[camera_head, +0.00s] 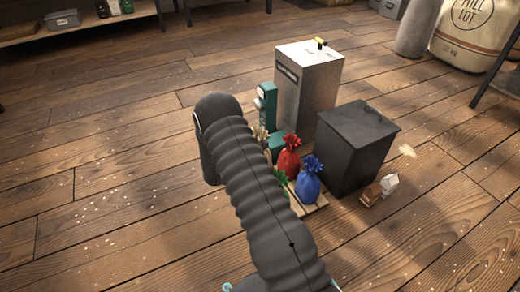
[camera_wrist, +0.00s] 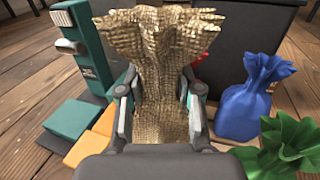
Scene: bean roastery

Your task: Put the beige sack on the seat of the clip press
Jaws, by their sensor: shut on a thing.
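The beige sack (camera_wrist: 165,55) is upright between the two fingers of my gripper (camera_wrist: 162,84), which is shut on it. In the head view only a bit of the sack (camera_head: 261,134) shows past my arm. The teal clip press (camera_wrist: 82,38) stands behind and left of the sack in the wrist view; it also shows in the head view (camera_head: 266,103). A flat teal block (camera_wrist: 82,118), which looks like its seat, lies left of the gripper. The sack appears to the right of this block, apart from it. The sack's bottom is hidden by the gripper.
A blue sack (camera_head: 308,182), a red sack (camera_head: 289,160) and a green sack (camera_wrist: 285,145) stand close by on a wooden board (camera_head: 318,204). A dark bin (camera_head: 355,150) and a grey cabinet (camera_head: 308,95) stand behind. The floor at left is open.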

